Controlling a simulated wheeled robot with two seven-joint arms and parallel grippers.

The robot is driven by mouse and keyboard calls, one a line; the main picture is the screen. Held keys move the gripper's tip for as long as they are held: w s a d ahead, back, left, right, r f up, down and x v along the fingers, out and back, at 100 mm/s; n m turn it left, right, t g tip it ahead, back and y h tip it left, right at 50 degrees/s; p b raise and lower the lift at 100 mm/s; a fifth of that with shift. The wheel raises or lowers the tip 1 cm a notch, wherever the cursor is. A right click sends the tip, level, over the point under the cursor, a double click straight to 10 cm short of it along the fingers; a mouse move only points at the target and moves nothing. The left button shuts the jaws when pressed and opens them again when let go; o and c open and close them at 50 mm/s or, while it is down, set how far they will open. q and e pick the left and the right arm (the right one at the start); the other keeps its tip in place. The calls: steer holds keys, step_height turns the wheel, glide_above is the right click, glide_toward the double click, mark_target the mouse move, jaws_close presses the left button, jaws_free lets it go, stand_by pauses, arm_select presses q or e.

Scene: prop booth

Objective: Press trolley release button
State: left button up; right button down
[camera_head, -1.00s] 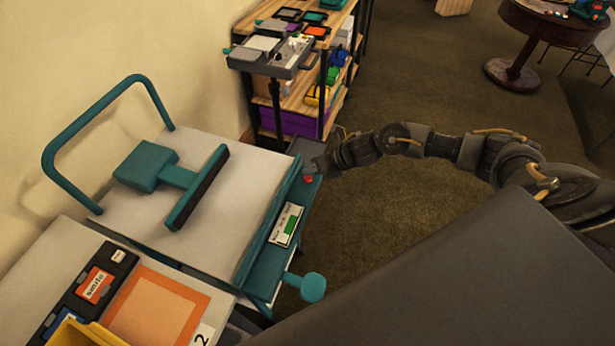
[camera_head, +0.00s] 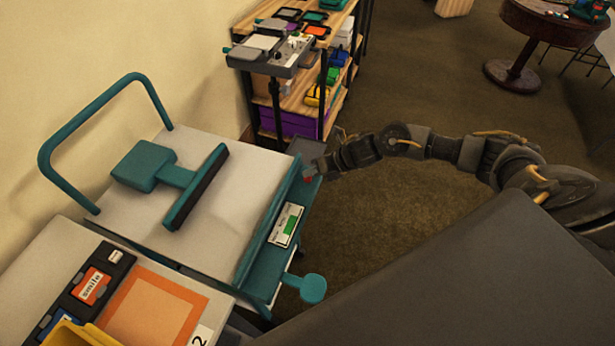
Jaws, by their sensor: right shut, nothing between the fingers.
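The trolley (camera_head: 120,209) has a pale top, a teal rail handle (camera_head: 101,112) at the left and a teal edge panel at the right. A small red button (camera_head: 307,179) sits at the far end of that panel, partly hidden by my right gripper. My right gripper (camera_head: 310,171) is shut and empty, with its tip over or against the button; I cannot tell whether it touches. The panel also carries a label with a green patch (camera_head: 289,226). My left gripper is not in view.
A teal squeegee-shaped tool (camera_head: 176,178) lies on the trolley top. A teal round knob (camera_head: 313,289) sticks out at the near right. A wooden shelf (camera_head: 297,100) with boxes stands behind. An orange-framed mat (camera_head: 150,312) lies at the near left.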

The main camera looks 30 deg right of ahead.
mark_target(311, 178)
steer(key=shift+f+b, duration=0.3)
steer(key=shift+f, duration=0.05)
steer(key=shift+r, duration=0.1)
stand_by(0.5)
steer(key=shift+r+p, duration=0.55)
steer(key=shift+r, duration=0.25)
steer(key=shift+r, duration=0.15)
step_height(311, 178, up, 5)
steer(key=p, duration=0.3)
steer(key=shift+p, duration=0.35)
stand_by(0.4)
